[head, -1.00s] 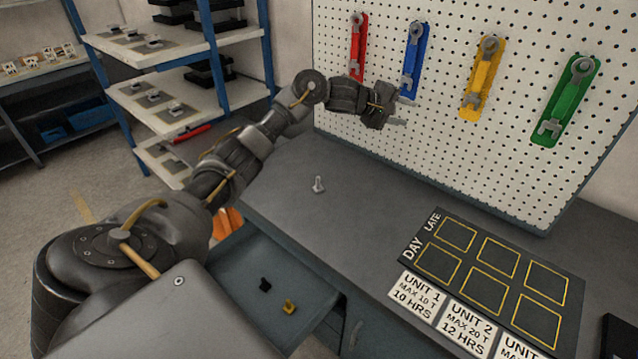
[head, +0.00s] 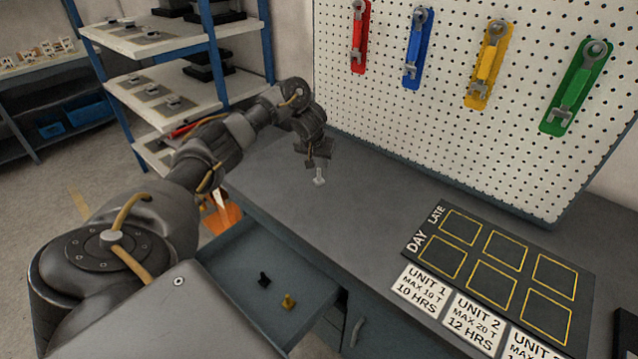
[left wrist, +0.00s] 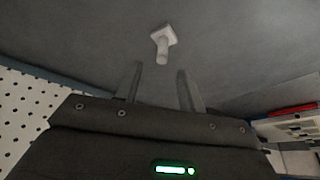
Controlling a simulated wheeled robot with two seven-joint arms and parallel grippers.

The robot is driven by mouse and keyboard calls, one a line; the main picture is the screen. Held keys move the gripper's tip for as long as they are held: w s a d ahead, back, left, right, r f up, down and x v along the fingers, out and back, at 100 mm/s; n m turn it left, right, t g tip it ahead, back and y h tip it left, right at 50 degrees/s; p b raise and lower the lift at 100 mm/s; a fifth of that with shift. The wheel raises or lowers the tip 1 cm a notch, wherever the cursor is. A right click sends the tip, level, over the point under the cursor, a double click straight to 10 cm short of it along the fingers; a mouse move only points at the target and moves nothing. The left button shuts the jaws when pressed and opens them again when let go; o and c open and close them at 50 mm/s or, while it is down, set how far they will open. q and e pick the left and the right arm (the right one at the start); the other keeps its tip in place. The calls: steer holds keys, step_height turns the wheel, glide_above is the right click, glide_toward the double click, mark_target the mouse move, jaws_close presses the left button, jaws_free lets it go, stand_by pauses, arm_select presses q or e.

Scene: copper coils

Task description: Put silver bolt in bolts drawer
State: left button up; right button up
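The silver bolt (head: 319,177) stands upright on its head on the grey workbench. It also shows in the left wrist view (left wrist: 162,43), just beyond my fingertips. My left gripper (head: 317,165) is at the bolt, pointing down, and hides part of its surroundings. In the left wrist view its two fingers (left wrist: 157,76) are apart with nothing between them. The open drawer (head: 245,255) below the bench front holds a black bolt (head: 264,279) and a yellow bolt (head: 288,301). My right gripper is in neither view.
A pegboard (head: 440,110) with several coloured wrenches rises behind the bench. A dark board with yellow squares (head: 490,262) and unit labels lies on the right. Shelves (head: 150,95) stand at the left. The bench between bolt and board is clear.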

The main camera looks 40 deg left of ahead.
mark_target(319, 169)
arm_select(q)
steer(key=shift+s+x, duration=0.15)
steer(key=shift+x, duration=1.3)
steer(key=shift+s+x, duration=0.1)
steer(key=shift+x, duration=1.3)
steer(key=shift+f, duration=0.1)
jaws_close()
